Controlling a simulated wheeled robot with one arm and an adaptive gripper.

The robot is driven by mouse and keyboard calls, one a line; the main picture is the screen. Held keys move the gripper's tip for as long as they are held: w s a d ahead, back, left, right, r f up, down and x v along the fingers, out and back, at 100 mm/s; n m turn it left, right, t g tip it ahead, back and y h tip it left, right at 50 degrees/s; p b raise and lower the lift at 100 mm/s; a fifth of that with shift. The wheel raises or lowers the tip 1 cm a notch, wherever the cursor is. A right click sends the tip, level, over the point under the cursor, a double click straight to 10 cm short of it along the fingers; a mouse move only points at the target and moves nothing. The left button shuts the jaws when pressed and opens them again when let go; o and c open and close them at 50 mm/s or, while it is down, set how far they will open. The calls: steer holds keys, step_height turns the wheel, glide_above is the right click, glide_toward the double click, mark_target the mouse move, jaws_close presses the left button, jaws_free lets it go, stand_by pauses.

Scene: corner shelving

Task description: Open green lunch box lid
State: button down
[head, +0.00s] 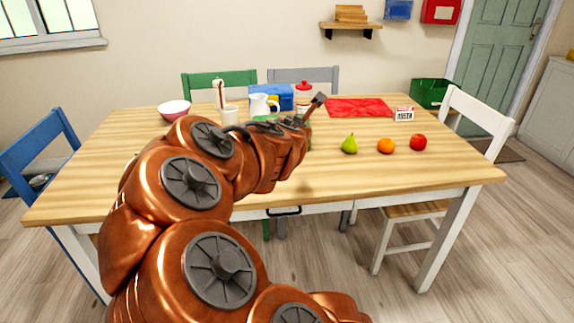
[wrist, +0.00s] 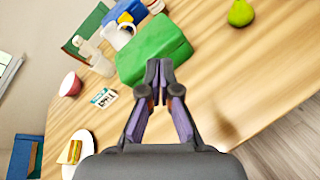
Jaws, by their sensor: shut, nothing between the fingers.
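The green lunch box (wrist: 152,45) lies on the wooden table in the wrist view, and its lid looks closed. In the head view my arm hides most of it. My gripper (wrist: 159,68) is shut and empty in the wrist view.
A pear (head: 349,144), an orange (head: 386,146) and an apple (head: 418,142) stand on the table (head: 440,165) at right. A white pitcher (head: 260,105), a blue box (head: 284,97) and a bowl (head: 173,109) stand behind. A sandwich plate (wrist: 80,140) shows in the wrist view.

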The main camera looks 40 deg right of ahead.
steer(key=w+f+n+b, duration=0.1)
steer(key=f+n, duration=0.2)
steer(key=w+d+f+n+t+y+b, duration=0.1)
steer(key=w+f+n+b, duration=0.1)
steer(key=f+n, duration=0.1)
steer(key=w+f+n+t+y+b, duration=0.1)
steer(key=f+n+b, duration=0.1)
steer(key=f, duration=0.3)
steer(key=shift+w+d+f+n, duration=0.2)
steer(key=shift+d+n, duration=0.1)
steer(key=shift+n, duration=0.2)
steer(key=shift+w+d+f, duration=0.1)
steer(key=shift+w+d, duration=0.2)
steer(key=shift+w, duration=0.2)
steer(key=shift+b+x, duration=0.6)
steer(key=shift+x, duration=3.65)
steer(key=shift+a+y+p, duration=0.1)
steer(key=shift+y+p, duration=0.2)
steer(key=shift+p, duration=0.15)
